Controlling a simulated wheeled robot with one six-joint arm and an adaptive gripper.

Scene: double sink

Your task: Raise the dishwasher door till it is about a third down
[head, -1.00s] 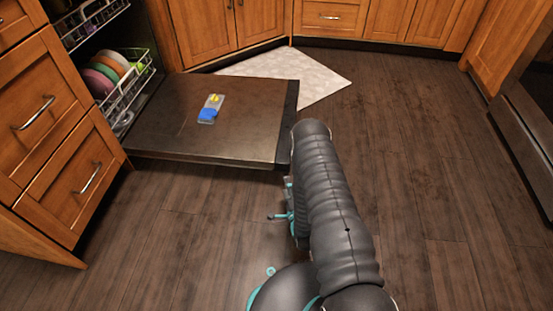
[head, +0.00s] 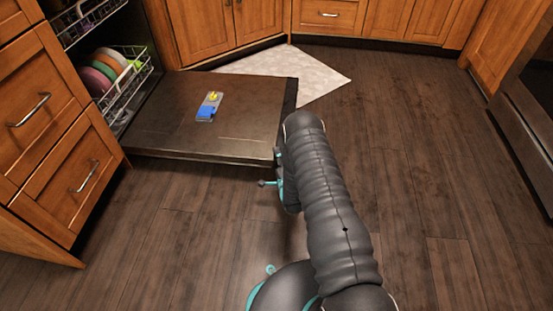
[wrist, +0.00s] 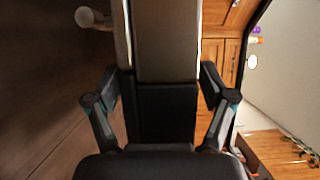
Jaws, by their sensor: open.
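The dishwasher door (head: 165,112) hangs fully down, lying about level at the left in the head view. Its grey-brown inner face is up, with a blue and yellow detergent spot on it. My gripper (head: 279,160) is at the door's free right edge, near its front corner, mostly hidden by my arm. In the wrist view the door's edge (wrist: 166,40) runs as a slab between the two open fingers of my gripper (wrist: 160,88). A gap shows on each side, and the fingers do not appear closed on it.
A lower dish rack (head: 122,85) with several plates stands inside the dishwasher. Drawers (head: 70,170) flank it at the left front. A pale mat (head: 318,78) lies behind the door. The wood floor to the right is clear. A pale round-ended piece (wrist: 90,18) shows in the wrist view.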

